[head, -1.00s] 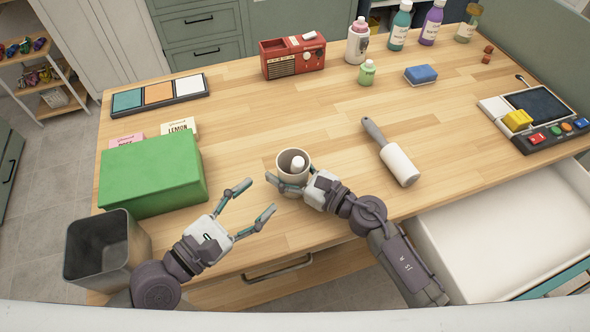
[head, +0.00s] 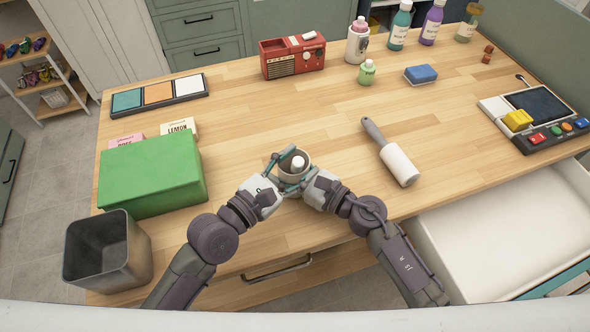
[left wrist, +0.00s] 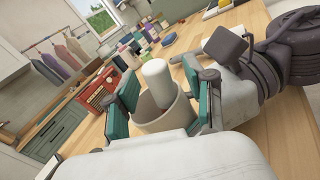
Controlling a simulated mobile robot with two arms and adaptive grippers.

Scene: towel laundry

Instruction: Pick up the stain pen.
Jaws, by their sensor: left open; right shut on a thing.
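A pale cup (head: 294,153) stands on the wooden table near its front edge. A white rounded cylinder, seemingly the stain pen (head: 298,162), stands in it with its top showing; its lower part is hidden. It also shows in the left wrist view (left wrist: 157,82). My right gripper (head: 300,184) is shut on the cup from the right. My left gripper (head: 284,170) is open at the cup's left side. In the left wrist view its teal fingers (left wrist: 168,100) stand on either side of the cup and pen. I cannot tell whether they touch the cup.
A green box (head: 152,172) and a grey bin (head: 106,262) stand at left. A lint roller (head: 398,164) lies right of the cup. A red radio (head: 292,58) and several bottles stand at the back. An open white drawer (head: 490,235) is at front right.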

